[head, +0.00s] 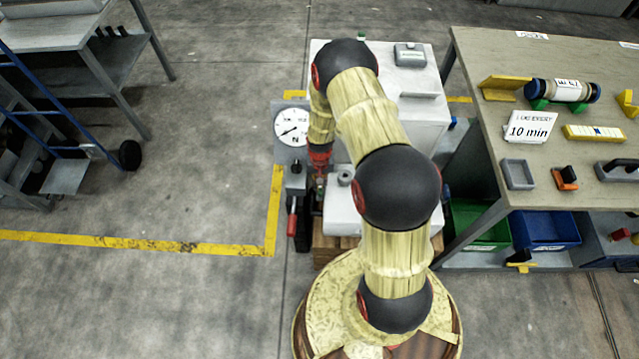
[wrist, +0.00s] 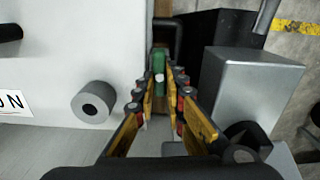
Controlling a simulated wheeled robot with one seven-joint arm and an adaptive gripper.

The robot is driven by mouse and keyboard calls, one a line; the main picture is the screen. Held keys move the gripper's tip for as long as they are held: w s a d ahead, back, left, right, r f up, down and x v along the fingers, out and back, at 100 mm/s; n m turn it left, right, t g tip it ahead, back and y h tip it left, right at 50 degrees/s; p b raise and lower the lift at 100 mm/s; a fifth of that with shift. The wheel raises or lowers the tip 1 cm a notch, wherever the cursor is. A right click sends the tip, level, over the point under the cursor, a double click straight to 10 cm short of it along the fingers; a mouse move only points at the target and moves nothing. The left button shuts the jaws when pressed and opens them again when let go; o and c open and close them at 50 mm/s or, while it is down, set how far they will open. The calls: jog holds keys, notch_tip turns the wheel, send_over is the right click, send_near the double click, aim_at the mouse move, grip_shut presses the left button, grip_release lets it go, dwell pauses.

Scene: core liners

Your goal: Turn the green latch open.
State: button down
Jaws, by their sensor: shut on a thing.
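The green latch (wrist: 159,60) is a small green piece with a pale spot, upright against the white machine housing (wrist: 75,45) in the wrist view. My gripper (wrist: 160,86) has its yellow and black fingers on either side of the latch's near end and is shut on it. In the head view my gripper (head: 320,168) points down beside the machine, below the round dial. The latch is mostly hidden there by my arm, and its exact angle is hard to tell.
A grey metal block (wrist: 250,85) stands close right of my fingers, and a grey round knob (wrist: 95,102) sticks out at left. A dial gauge (head: 292,127) and a red-handled lever (head: 293,205) are left of my arm. A workbench (head: 480,60) stands at right. Open floor lies left.

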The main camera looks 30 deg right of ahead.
jog(key=shift+m, duration=0.6)
jog(key=c, duration=1.8)
grip_release()
jog(key=shift+c, duration=0.2)
notch_tip(320, 180, up, 12)
